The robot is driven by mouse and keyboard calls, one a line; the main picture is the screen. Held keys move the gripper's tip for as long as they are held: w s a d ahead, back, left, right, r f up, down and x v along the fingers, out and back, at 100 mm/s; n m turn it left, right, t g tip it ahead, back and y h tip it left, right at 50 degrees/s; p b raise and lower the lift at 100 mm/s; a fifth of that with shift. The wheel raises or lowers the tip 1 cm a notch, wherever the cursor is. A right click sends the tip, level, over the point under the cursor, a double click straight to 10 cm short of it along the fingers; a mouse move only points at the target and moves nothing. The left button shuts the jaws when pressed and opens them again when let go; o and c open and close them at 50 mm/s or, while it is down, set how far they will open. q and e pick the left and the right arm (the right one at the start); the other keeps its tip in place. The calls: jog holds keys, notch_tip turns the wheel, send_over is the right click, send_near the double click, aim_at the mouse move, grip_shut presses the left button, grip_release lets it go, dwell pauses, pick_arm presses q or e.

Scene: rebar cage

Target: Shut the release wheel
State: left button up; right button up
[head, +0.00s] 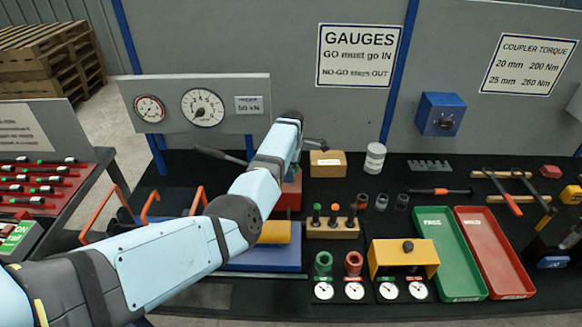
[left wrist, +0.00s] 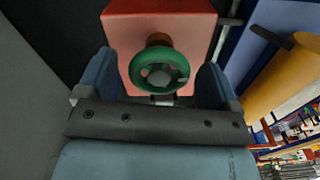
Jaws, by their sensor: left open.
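The release wheel (left wrist: 159,70) is a small green handwheel with a grey hub on a brass stem. It stands out from a red block (left wrist: 190,22) in the left wrist view. My left gripper (left wrist: 156,75) is open, with one finger on each side of the wheel; I cannot tell whether either touches it. In the head view, part of the red block (head: 289,193) shows behind my left forearm, which hides the wheel and the gripper's fingers. My right gripper is in neither view.
A blue base with a yellow cylinder (head: 274,233) lies close by the red block. A grey lever (head: 220,154) sticks out behind my arm. A cardboard box (head: 327,163), a wooden plug holder (head: 332,230) and a yellow bridge (head: 403,257) stand to the right. Dial gauges (head: 203,107) hang behind.

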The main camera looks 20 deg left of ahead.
pick_arm(q)
jog(key=shift+f, duration=0.2)
jog(key=shift+c, duration=0.5)
jog(key=c, duration=0.8)
